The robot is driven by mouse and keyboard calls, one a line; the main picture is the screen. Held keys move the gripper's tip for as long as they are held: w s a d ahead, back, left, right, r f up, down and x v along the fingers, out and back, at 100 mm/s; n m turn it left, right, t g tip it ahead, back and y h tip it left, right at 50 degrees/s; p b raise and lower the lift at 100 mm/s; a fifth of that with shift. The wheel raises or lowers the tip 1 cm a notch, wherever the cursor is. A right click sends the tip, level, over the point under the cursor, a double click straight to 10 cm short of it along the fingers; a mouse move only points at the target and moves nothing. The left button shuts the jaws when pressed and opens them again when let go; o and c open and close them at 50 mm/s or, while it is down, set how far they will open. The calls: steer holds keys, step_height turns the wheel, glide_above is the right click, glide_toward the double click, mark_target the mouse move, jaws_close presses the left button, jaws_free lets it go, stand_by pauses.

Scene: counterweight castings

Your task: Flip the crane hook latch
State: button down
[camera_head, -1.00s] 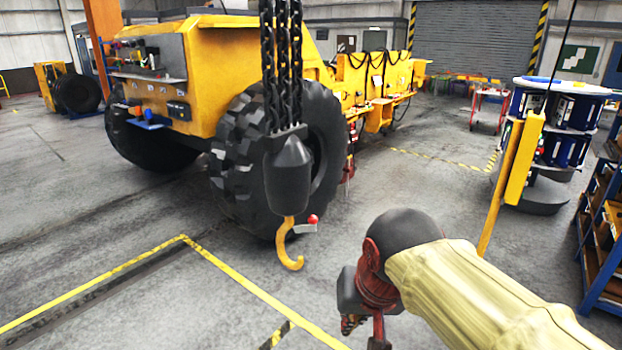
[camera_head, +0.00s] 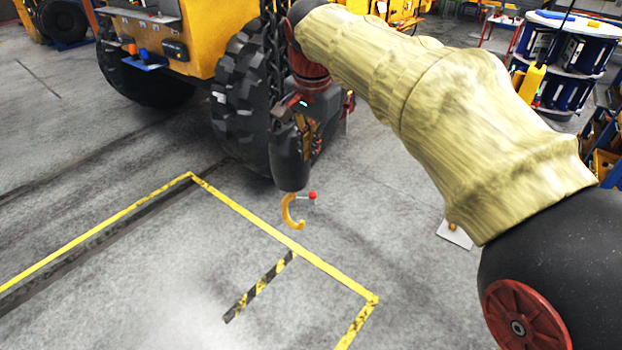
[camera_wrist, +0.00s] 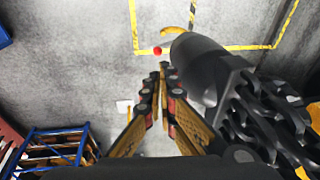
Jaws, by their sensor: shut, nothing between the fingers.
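The yellow crane hook (camera_head: 291,212) hangs below a dark hook block (camera_head: 289,160) in the head view. The latch (camera_head: 311,196) has a red ball end and sticks out to the right of the hook. In the wrist view the red ball (camera_wrist: 157,50) shows just beyond my fingertips, with the yellow hook (camera_wrist: 178,29) behind it and the block (camera_wrist: 195,65) to the right. My gripper (camera_wrist: 163,68) is shut and empty, pointing down beside the block. In the head view my gripper (camera_head: 312,150) is above the latch and apart from it. The block hides part of the hook in the wrist view.
Black chains (camera_wrist: 265,115) run up from the block, close to my gripper's right in the wrist view. A large vehicle tyre (camera_head: 240,100) stands behind the block. The floor marked with yellow lines (camera_head: 270,232) is clear. Blue shelving (camera_wrist: 50,148) stands at lower left.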

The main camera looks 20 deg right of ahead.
mark_target(315, 195)
steer(key=shift+f, duration=0.15)
steer(key=p+x, duration=0.3)
steer(key=x, duration=1)
steer(key=shift+w+f, duration=0.1)
steer(key=shift+f, duration=0.25)
steer(key=shift+s+d+f+t+y+b, duration=0.5)
steer(key=shift+s+d+f+t+b, duration=0.15)
steer(key=shift+b, duration=1.95)
step_height(315, 195, down, 6)
steer(key=s+d+m+t+y+b, duration=0.1)
steer(key=t+y+b, duration=0.3)
steer(key=b, duration=1.8)
steer(key=shift+s+d+r+t, duration=0.25)
steer(key=shift+s+d+t, duration=0.2)
steer(key=shift+s+t, duration=0.35)
steer(key=shift+f+t+y+b, duration=0.15)
steer(key=shift+t+y+b, duration=0.15)
steer(key=shift+b, duration=0.65)
steer(key=shift+r+p, duration=0.45)
steer(key=shift+r, duration=0.4)
